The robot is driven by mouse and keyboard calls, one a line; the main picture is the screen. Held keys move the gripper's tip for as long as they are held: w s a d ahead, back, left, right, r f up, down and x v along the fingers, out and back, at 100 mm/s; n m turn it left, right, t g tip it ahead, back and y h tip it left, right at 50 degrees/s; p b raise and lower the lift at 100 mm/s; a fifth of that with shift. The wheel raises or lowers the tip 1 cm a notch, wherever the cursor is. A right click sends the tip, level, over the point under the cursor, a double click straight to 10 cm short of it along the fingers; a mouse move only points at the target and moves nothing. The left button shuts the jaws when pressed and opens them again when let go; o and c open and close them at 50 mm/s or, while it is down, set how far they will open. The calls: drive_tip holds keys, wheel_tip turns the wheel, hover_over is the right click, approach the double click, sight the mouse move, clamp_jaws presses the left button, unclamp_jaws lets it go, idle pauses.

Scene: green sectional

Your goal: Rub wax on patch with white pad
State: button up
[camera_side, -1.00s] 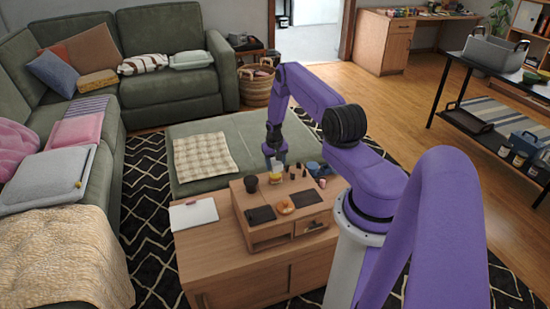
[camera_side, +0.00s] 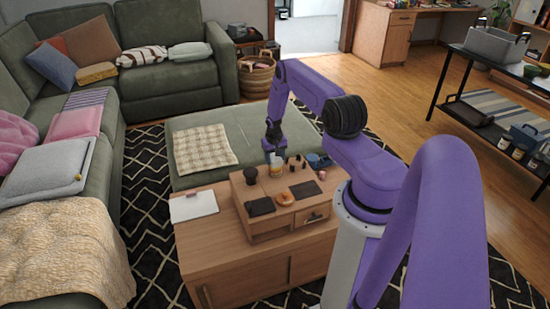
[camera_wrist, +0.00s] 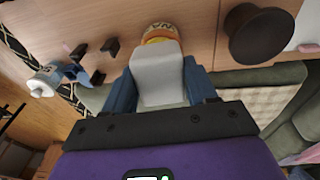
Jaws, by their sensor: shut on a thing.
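My gripper (camera_side: 274,149) is over the far edge of the raised wooden box (camera_side: 238,190) on the cabinet. In the wrist view its two blue fingers (camera_wrist: 161,92) are shut on the white pad (camera_wrist: 158,78). The pad's far end is at a small yellow-orange jar (camera_wrist: 161,34) with lettering, likely the wax. The jar also shows in the side view (camera_side: 277,171), directly below the gripper. I cannot tell whether pad and jar touch. Two dark flat pieces, one at left (camera_side: 261,206) and one at right (camera_side: 305,190), lie on the box; which is the patch is unclear.
A dark round cup or knob (camera_wrist: 262,32) stands beside the jar. Small dark pegs (camera_side: 298,163) and a blue item (camera_side: 319,161) are on the other side. An orange ring-shaped thing (camera_side: 285,198) lies between the dark pieces. A white sheet (camera_side: 194,206) lies left of the box.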

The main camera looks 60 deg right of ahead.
drive_tip(key=shift+f, duration=0.65)
idle(1.0)
drive_tip(key=shift+r, duration=0.1)
drive_tip(key=shift+r, duration=3.45)
drive_tip(key=shift+w, duration=0.1)
drive_tip(key=w+a+r+n, duration=0.2)
drive_tip(key=w+a+r, duration=0.2)
drive_tip(key=a+r, duration=0.55)
drive_tip(key=w+a+r+n, duration=0.2)
drive_tip(key=w+a+r, duration=0.3)
drive_tip(key=a+r, duration=0.4)
drive_tip(key=s+a+r+n, duration=0.2)
drive_tip(key=s+a+r, duration=0.2)
drive_tip(key=a, duration=0.6)
drive_tip(key=s+a+r+n+t+y, duration=0.1)
drive_tip(key=s+a+r, duration=0.3)
drive_tip(key=a, duration=0.7)
wheel_tip(320, 180, up, 3)
drive_tip(key=shift+s+a+f+n, duration=0.15)
drive_tip(key=shift+a+n, duration=0.15)
drive_tip(key=shift+n, duration=0.6)
